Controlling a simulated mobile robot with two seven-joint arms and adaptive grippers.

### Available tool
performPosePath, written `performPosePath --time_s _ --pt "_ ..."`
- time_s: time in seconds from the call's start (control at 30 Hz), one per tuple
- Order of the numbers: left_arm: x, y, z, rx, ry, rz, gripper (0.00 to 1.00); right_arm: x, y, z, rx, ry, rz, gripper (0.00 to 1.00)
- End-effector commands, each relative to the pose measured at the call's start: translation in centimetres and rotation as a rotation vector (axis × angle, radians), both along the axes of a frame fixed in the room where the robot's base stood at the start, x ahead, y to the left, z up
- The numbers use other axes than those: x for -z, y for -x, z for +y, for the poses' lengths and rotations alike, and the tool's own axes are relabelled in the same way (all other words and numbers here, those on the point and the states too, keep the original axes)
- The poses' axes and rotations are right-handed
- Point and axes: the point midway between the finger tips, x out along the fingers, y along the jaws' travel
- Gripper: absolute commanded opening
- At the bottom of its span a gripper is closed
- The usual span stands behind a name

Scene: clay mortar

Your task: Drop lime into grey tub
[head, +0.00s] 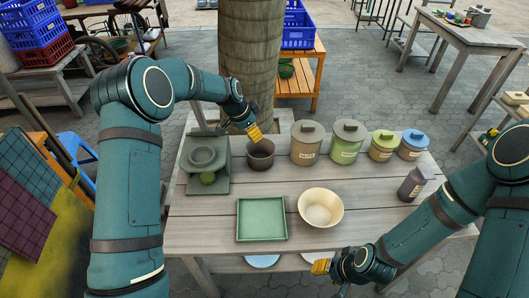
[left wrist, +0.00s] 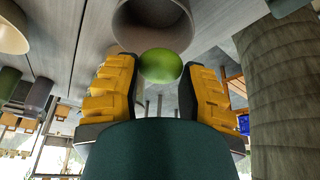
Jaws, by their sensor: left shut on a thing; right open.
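The lime (left wrist: 160,65) is a green ball between the two yellow fingers of my left gripper (left wrist: 158,82) in the left wrist view. The grey tub (left wrist: 150,35), dark and round with an open top, lies just past the lime there. In the head view the tub (head: 260,160) stands on the table, and my left gripper (head: 255,133) is just above its rim, pointing down. The lime is hidden in the head view. My right gripper (head: 321,266) is open and empty near the table's front edge.
A grey-green scale (head: 207,186) with a round green part stands left of the tub. Several lidded canisters (head: 307,144) stand right of it. A green tray (head: 261,220) and a cream bowl (head: 320,208) lie in front. A dark bottle (head: 414,184) stands at the right.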

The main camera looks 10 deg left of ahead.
Motion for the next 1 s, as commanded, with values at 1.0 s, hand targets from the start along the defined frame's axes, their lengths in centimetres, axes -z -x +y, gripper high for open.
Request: performPosePath --time_s 1.0 --pt "6.0 -0.2 -0.2 0.013 0.002 -0.001 0.02 3.1 -0.4 -0.1 0.001 0.002 -0.01 0.47"
